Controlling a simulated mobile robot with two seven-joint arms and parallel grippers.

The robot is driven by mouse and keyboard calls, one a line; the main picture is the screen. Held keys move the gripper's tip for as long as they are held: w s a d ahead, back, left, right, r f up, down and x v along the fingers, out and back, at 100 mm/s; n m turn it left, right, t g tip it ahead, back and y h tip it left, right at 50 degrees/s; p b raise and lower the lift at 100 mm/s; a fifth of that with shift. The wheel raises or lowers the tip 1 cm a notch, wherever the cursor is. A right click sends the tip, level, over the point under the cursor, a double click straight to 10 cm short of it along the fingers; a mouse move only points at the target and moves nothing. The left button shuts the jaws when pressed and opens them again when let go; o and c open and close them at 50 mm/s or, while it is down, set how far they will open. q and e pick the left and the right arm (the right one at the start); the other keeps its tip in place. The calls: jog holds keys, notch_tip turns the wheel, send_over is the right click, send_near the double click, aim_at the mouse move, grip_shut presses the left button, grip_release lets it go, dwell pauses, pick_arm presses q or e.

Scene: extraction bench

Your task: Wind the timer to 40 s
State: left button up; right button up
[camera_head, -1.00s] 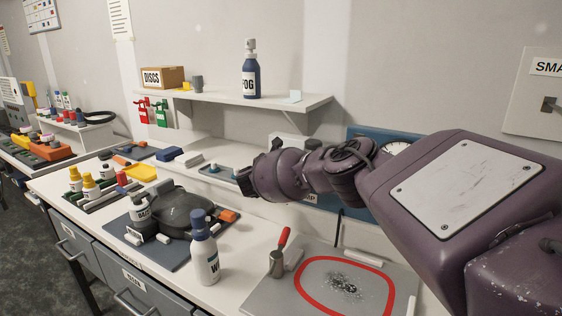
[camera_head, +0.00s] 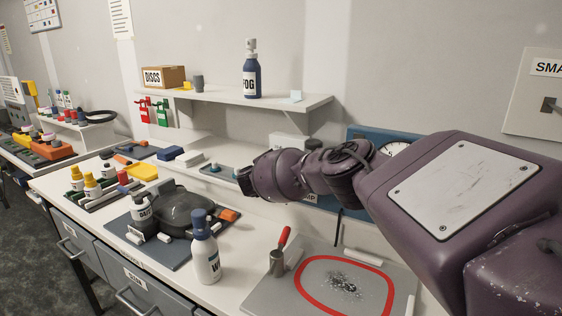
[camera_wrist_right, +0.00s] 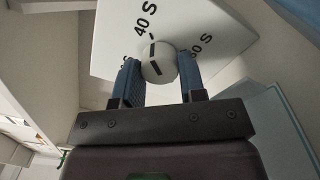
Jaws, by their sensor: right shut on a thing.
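In the right wrist view, the timer's white face (camera_wrist_right: 112,48) carries a black "40 S" mark at the upper left and a partly covered "0 S" mark to the right. A round pale knob (camera_wrist_right: 157,68) with a dark line stands on it. The line points up, close to the tick beside "40 S". My right gripper (camera_wrist_right: 156,80) has its blue fingers shut on the knob, one on each side. In the head view my right gripper (camera_head: 243,181) is at the end of the purple arm, over the back of the bench; the knob is hidden there. My left gripper is out of view.
A shelf (camera_head: 310,103) with a FOG bottle (camera_head: 251,75) is above the arm. A red-ringed plate (camera_head: 262,298) is at lower right. A dark goggle-like piece (camera_head: 188,210) lies on a mat.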

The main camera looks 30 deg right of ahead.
dwell(0.3)
jog(key=o, duration=0.6)
jog(key=shift+o, duration=0.2)
jog(key=shift+a, duration=0.1)
